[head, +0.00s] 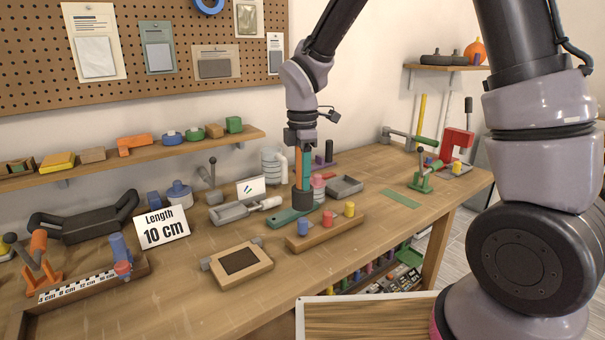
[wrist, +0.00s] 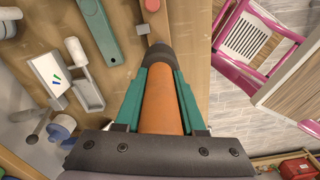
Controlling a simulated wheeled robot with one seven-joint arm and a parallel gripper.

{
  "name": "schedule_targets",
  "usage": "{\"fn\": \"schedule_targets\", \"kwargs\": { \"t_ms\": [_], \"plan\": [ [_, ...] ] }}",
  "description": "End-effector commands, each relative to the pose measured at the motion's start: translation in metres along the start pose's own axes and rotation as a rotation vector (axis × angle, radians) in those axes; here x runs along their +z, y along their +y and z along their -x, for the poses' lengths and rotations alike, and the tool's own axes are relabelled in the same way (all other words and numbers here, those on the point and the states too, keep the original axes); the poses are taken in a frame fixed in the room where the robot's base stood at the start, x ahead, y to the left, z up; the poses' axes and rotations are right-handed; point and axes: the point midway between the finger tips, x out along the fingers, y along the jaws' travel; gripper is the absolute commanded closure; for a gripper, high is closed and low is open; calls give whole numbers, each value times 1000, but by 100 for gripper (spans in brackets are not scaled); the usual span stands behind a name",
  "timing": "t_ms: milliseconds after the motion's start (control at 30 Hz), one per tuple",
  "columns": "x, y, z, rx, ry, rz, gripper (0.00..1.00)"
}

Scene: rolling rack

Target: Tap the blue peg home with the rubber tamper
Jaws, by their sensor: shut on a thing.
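My gripper (head: 302,160) is shut on the orange handle of the rubber tamper (wrist: 162,105), with a teal finger on each side. The tamper hangs upright with its dark rubber head (head: 303,203) down. In the head view this head shows just above the blue peg (head: 303,228); I cannot tell whether they touch. The blue peg stands at the left end of a wooden block (head: 325,234), with a red peg (head: 327,218) in the middle and a yellow peg (head: 349,209) at the right. The wrist view shows one red peg (wrist: 152,5); the tamper hides what lies under its head.
A green flat tool (head: 291,220) lies close behind the block. A grey tray (head: 345,187) stands behind it to the right. A framed wooden board (head: 237,287) lies at the front left. A pink chair (wrist: 270,45) stands beyond the bench edge.

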Motion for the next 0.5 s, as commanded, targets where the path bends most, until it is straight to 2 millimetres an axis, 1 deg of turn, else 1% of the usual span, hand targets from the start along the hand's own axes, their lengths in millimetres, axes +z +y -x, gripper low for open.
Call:
{"fn": "schedule_targets", "kwargs": {
  "t_ms": [433,500],
  "plan": [
    [0,0,1,1,0,1,100],
    [0,0,-5,-2,-1,1,100]
  ]
}}
